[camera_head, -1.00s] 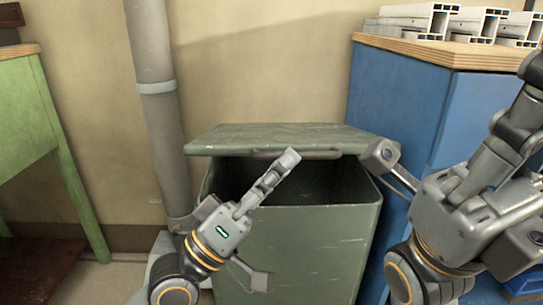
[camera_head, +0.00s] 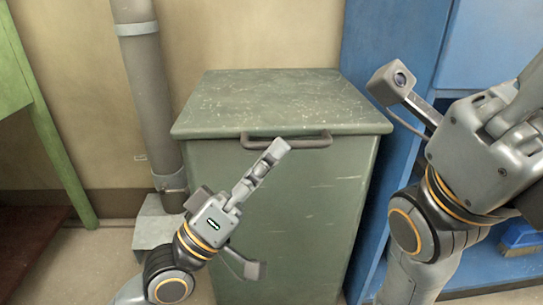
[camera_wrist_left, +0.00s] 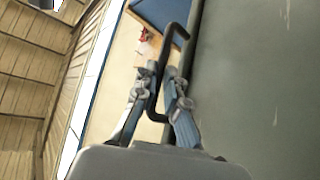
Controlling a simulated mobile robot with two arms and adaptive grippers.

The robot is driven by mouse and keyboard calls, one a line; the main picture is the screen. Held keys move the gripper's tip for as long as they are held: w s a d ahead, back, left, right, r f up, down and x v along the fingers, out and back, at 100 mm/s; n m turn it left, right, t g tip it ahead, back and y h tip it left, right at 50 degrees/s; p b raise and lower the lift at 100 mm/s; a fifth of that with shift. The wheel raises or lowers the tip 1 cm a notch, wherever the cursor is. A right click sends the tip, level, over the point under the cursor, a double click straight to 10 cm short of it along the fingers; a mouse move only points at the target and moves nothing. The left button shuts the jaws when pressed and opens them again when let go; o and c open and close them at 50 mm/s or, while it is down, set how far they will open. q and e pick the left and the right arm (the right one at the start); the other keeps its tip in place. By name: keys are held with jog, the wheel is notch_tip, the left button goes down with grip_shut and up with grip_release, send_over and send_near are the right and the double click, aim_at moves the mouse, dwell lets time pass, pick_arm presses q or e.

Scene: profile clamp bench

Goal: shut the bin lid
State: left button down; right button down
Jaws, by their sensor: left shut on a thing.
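The green bin (camera_head: 300,210) stands against the wall. Its scratched green lid (camera_head: 280,100) lies flat over the top, and no dark opening shows at the front. A dark bar handle (camera_head: 310,142) runs along the lid's front edge.
A blue cabinet (camera_head: 390,40) stands close to the bin's right side, with a blue brush (camera_head: 522,236) on its low shelf. A grey pipe (camera_head: 148,90) rises at the left of the bin. A green table leg (camera_head: 62,160) stands farther left.

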pick_arm(q)
jog(key=shift+w+f+y, duration=0.3)
jog(key=shift+w+f, duration=0.05)
jog(key=shift+f, duration=0.25)
jog(key=c, duration=1.7)
grip_release()
jog(key=shift+w+f, duration=0.1)
jog(key=v, duration=1.1)
jog(key=shift+s+a+f, duration=0.1)
jog(key=shift+s+a, duration=0.2)
jog(key=shift+s, duration=0.05)
